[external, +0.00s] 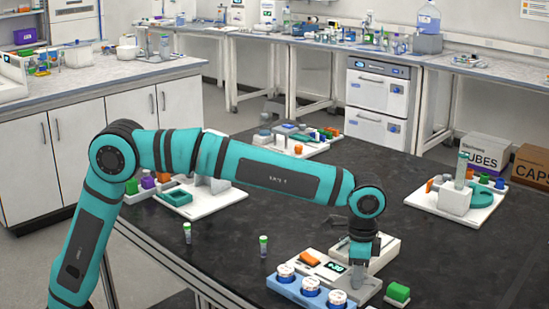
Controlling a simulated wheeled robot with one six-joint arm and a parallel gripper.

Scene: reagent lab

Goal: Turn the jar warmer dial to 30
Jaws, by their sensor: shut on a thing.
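The jar warmer is a pale panel (345,285) on the black bench, at the lower right of the external view. A blue block (318,302) with several white-lidded jars stands at its front left. A small display (333,267) shows green digits too small to read surely. An orange piece (310,258) sits left of the display. My gripper (358,276) points down onto the panel just right of the display and is shut on the dial. The fingers hide most of the dial, so its pointer cannot be seen.
A green block (397,292) lies close right of the panel. A white station (455,199) stands at the right.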

